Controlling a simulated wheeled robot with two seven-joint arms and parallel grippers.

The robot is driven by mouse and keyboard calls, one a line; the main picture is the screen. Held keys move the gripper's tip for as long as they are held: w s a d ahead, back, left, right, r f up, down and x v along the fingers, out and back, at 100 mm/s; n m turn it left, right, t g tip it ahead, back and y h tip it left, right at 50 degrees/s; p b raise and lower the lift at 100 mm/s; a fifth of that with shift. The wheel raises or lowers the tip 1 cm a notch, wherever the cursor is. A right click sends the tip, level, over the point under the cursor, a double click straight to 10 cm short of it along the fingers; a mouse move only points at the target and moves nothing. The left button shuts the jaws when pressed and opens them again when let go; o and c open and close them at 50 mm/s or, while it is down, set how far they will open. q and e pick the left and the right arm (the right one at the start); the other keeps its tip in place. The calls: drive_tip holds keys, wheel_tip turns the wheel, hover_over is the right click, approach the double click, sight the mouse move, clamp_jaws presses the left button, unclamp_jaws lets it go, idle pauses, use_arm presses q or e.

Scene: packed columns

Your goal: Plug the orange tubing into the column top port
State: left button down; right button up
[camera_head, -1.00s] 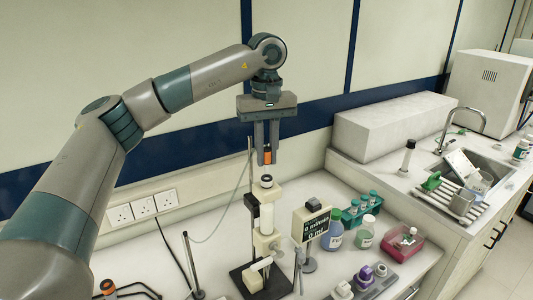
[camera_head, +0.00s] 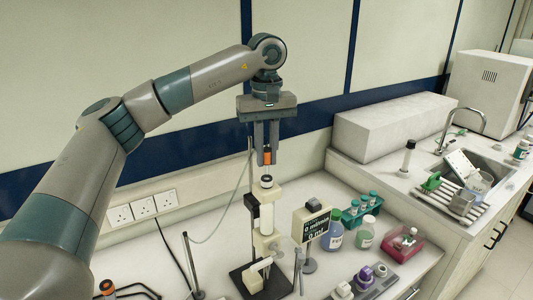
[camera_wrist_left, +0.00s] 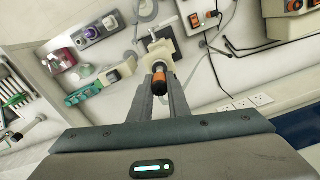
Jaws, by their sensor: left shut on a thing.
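My left gripper (camera_head: 267,155) points straight down and is shut on the orange tubing end (camera_head: 267,156). The orange end also shows between the fingers in the left wrist view (camera_wrist_left: 159,82). Just below it in the head view is the column top port (camera_head: 266,181), a white cap with a dark centre on the upright white column (camera_head: 266,212). A narrow gap shows between the orange end and the port. In the wrist view the orange end and fingers hide most of the port. My right gripper is not in view.
A thin metal rod (camera_head: 250,170) rises beside the column's left. A pink tray (camera_head: 404,243) is further right. Wall sockets (camera_head: 143,208) are at left.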

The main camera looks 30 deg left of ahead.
sight(266, 163)
use_arm(q)
drive_tip(key=shift+f+b, duration=1.1)
drive_tip(key=shift+f, duration=0.55)
drive_tip(key=c, duration=1.6)
unclamp_jaws()
drive_tip(key=shift+r, duration=0.15)
drive_tip(key=shift+r+b, duration=0.4)
drive_tip(key=shift+r, duration=0.25)
drive_tip(key=shift+r+b, duration=0.65)
drive_tip(key=shift+r, duration=7.25)
